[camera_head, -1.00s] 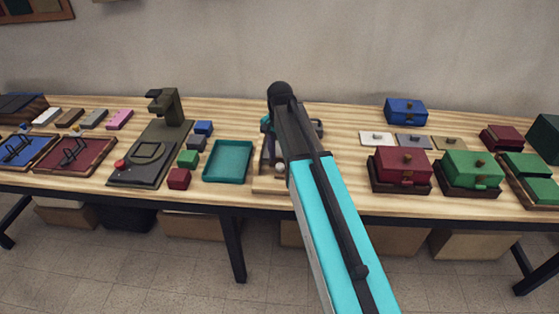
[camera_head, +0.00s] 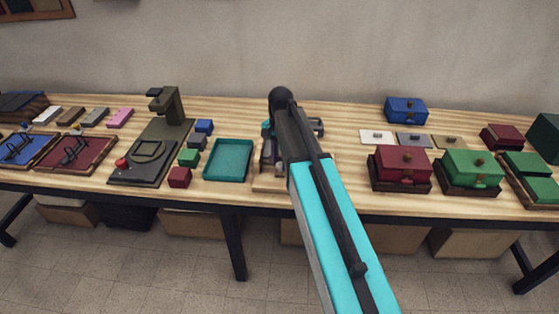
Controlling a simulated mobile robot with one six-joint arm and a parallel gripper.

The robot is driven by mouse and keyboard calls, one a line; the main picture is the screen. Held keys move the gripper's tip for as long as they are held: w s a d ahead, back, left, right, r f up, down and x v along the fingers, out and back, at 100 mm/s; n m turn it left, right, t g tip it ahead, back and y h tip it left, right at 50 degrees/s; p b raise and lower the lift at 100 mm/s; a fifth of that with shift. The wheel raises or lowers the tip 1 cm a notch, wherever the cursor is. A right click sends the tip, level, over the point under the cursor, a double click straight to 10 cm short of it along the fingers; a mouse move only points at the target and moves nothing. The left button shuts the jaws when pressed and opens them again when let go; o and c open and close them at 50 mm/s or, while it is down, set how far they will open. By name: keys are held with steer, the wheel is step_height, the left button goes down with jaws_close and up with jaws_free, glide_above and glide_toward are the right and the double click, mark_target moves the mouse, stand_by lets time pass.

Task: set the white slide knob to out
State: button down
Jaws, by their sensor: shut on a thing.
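A pale wooden slide board (camera_head: 262,184) lies at the front edge of the bench in the middle, mostly behind my arm. The white slide knob is hidden behind my arm and gripper, so its exact position on the board cannot be told. My gripper (camera_head: 270,155) reaches down over the board, partly covered by my black and cyan arm. It is shut on the knob as far as the view allows; the fingertips themselves are not clear.
A teal tray (camera_head: 228,160) stands left of the board, with small blue, green and red blocks beside it. A dark machine (camera_head: 155,150) stands farther left. A red box (camera_head: 401,168) and a green box (camera_head: 472,172) stand to the right.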

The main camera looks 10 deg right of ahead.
steer(key=shift+s, duration=0.1)
steer(key=shift+s+a, duration=0.25)
steer(key=shift+s, duration=0.4)
steer(key=shift+s+a, duration=0.2)
steer(key=shift+s, duration=0.4)
steer(key=shift+s+a, duration=0.25)
steer(key=shift+s, duration=0.4)
steer(key=c, duration=1.4)
jaws_free()
steer(key=shift+s, duration=0.1)
steer(key=shift+r, duration=0.1)
steer(key=shift+r, duration=0.4)
step_height(320, 180, up, 13)
steer(key=b, duration=0.2)
